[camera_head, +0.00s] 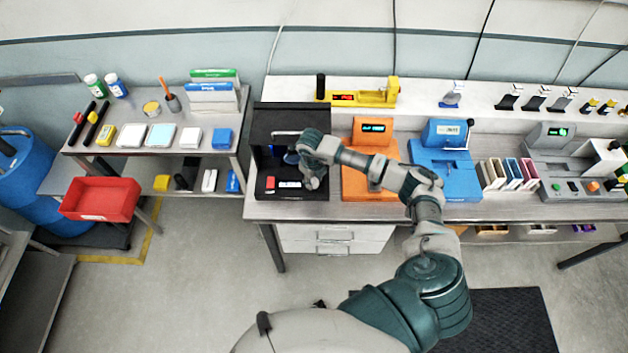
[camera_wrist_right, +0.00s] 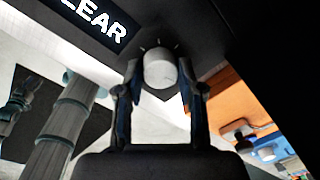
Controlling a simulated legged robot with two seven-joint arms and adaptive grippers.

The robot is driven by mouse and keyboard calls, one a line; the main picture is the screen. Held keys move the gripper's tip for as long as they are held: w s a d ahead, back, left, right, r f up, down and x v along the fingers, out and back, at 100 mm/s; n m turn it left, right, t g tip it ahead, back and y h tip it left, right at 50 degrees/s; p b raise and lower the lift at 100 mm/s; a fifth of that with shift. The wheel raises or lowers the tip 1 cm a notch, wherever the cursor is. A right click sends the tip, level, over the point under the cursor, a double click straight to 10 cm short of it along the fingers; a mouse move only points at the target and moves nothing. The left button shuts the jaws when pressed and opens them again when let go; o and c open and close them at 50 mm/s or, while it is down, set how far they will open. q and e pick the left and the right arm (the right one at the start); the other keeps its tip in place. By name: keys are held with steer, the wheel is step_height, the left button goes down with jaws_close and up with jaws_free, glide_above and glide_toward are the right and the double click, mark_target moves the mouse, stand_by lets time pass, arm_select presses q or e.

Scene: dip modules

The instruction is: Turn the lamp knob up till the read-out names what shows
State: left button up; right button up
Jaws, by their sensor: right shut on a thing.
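The black lamp booth (camera_head: 262,125) stands at the left end of the workbench, with a red button on its base. My right gripper (camera_head: 308,182) reaches into its front right part. In the right wrist view, the fingers of my right gripper (camera_wrist_right: 160,85) are shut on the pale round lamp knob (camera_wrist_right: 159,68), one on each side. Small tick marks show around the knob. The read-out (camera_wrist_right: 95,20) shows bright letters ending in "LEAR"; its left end is cut off. What shows inside the booth is hard to make out.
An orange module (camera_head: 365,150) stands close to the right of the booth, then a blue module (camera_head: 440,165) and a grey module (camera_head: 565,160). A yellow device (camera_head: 370,95) sits on the shelf behind. A red bin (camera_head: 100,198) hangs at the left.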

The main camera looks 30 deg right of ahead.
steer(key=shift+w+r+m, duration=0.2)
steer(key=shift+w+m, duration=0.05)
steer(key=shift+m, duration=0.35)
steer(key=o, duration=1.1)
steer(key=shift+o, duration=0.2)
steer(key=shift+f, duration=0.15)
steer(key=shift+s, duration=0.15)
